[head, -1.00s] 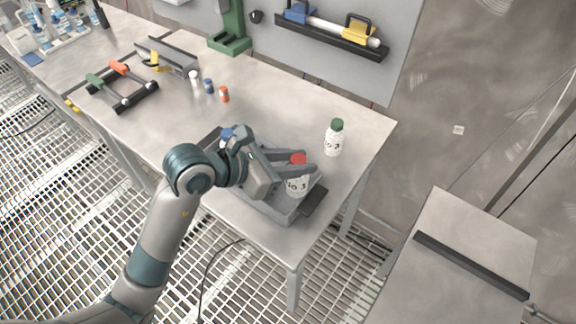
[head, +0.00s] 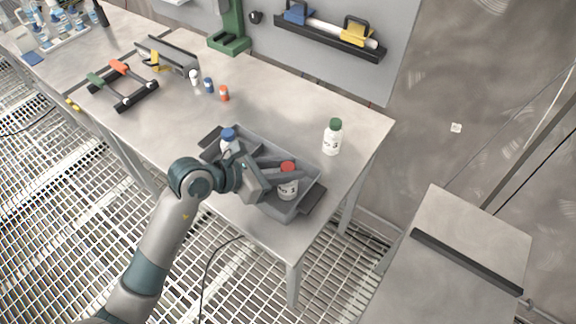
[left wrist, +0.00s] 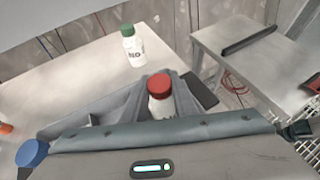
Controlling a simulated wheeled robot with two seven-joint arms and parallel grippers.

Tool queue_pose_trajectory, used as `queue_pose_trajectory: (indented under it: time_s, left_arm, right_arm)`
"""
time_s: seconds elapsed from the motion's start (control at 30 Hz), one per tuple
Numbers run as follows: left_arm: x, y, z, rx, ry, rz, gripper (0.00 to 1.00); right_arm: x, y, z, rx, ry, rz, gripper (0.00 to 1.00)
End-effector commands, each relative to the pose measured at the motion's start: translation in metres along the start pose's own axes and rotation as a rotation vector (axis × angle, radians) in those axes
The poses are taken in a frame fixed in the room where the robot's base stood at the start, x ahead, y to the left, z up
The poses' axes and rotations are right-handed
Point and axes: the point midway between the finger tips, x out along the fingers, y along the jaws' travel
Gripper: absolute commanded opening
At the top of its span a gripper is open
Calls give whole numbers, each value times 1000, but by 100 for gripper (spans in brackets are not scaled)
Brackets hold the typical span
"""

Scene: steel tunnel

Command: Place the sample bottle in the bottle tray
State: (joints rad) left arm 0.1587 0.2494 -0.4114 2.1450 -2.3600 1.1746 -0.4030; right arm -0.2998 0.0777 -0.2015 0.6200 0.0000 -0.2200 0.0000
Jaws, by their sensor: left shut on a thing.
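The bottle tray (head: 309,194) is a grey open box with dark end handles on the near right part of the table. My left gripper (head: 284,179) is over it, shut on a white bottle with a red cap (head: 289,188). The red-capped bottle (left wrist: 161,102) also shows between the fingers in the left wrist view. It is upright, in or just over the tray's right part; its base is hidden. A blue-capped bottle (head: 228,138) stands in the tray's left part. A white bottle with a green cap (head: 332,138) stands on the table behind the tray. My right gripper is out of view.
Small white, blue and orange items (head: 209,86) stand mid-table. A rack with orange and green handles (head: 123,86) is at the left. A green stand (head: 230,30) is at the back. A separate bench (head: 453,270) is at the right.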

Motion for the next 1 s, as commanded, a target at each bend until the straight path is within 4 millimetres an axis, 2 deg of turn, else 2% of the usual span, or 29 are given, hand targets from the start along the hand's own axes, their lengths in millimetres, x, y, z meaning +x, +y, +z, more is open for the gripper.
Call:
queue_pose_trajectory:
  time_s: [0.43, 0.47, 0.5, 0.53, 1.0]
  left_arm:
    - [3, 0, -6, 2, -2, 1, 0]
    - [3, 0, -5, 2, -1, 1, 33]
    - [3, 0, -5, 1, -1, 0, 42]
    - [3, 0, -5, 1, -1, 0, 44]
    - [-3, 0, -4, 2, 0, 1, 44]
  right_arm:
    - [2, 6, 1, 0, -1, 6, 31]
    - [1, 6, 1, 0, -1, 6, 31]
    - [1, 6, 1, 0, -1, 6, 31]
    - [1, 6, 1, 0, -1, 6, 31]
    - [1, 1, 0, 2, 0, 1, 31]
